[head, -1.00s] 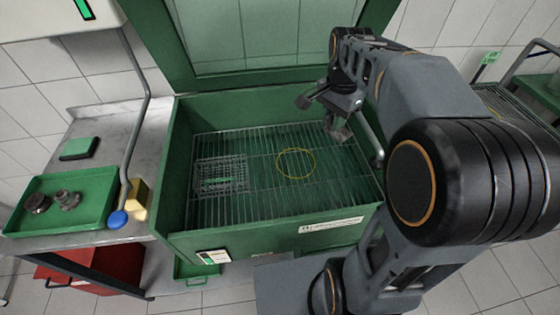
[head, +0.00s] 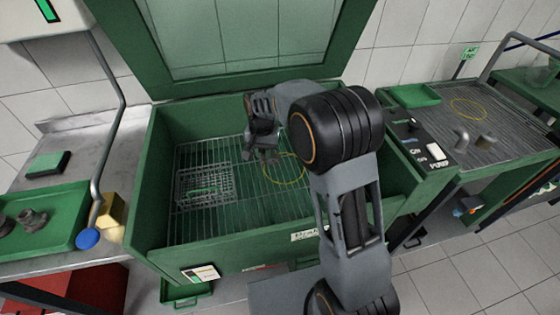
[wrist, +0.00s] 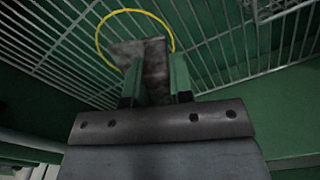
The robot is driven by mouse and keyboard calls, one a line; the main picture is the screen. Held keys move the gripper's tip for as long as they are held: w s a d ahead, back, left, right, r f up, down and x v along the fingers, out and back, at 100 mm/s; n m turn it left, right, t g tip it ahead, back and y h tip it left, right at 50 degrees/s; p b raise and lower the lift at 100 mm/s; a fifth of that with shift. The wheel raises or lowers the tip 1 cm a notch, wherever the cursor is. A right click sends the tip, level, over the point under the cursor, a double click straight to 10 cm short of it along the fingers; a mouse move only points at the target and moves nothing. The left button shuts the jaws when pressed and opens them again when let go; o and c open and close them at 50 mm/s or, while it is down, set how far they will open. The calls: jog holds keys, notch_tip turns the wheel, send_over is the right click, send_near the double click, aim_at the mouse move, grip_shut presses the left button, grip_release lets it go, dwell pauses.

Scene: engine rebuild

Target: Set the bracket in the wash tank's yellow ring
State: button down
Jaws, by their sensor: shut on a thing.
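My gripper (wrist: 155,90) is shut on the bracket (wrist: 154,62), a dull grey-brown angled metal piece, in the wrist view. In the head view my gripper (head: 262,155) hangs over the wash tank (head: 160,185), a green open box with a wire rack. The yellow ring (head: 303,170) lies on the rack, just right of my gripper in the head view. In the wrist view the yellow ring (wrist: 99,38) shows behind the bracket, which overlaps its lower part. The bracket appears to be above the rack; the exact gap cannot be told. In the head view it is hardly distinguishable from my gripper.
A wire basket (head: 205,185) sits on the rack's left side. The tank's raised lid (head: 160,80) stands behind. A lamp arm with a blue knob (head: 88,238) and a green tray of parts (head: 65,240) are left. Another station with a yellow ring (head: 469,97) stands right.

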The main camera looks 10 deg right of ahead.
send_over(279, 167)
jog(key=f, duration=0.6)
jog(key=shift+s+a+f, duration=0.1)
jog(key=shift+s+a, duration=0.05)
jog(key=shift+a, duration=0.1)
jog(key=shift+d+f, duration=0.15)
jog(key=shift+f, duration=0.75)
jog(key=shift+d+f, duration=0.1)
jog(key=shift+f, duration=0.8)
jog(key=shift+f, duration=0.15)
jog(key=c, duration=1)
grip_release()
notch_tip(279, 167, up, 12)
jog(key=s+d+r+n+t, duration=0.1)
jog(key=s+r+n+t, duration=0.1)
jog(key=s+r, duration=0.7)
jog(key=s+f+n+t, duration=0.1)
jog(key=s+f+n, duration=0.1)
jog(key=s, duration=1.4)
jog(key=shift+d+f+n, duration=0.2)
jog(key=shift+d+n, duration=0.1)
jog(key=shift+d, duration=0.1)
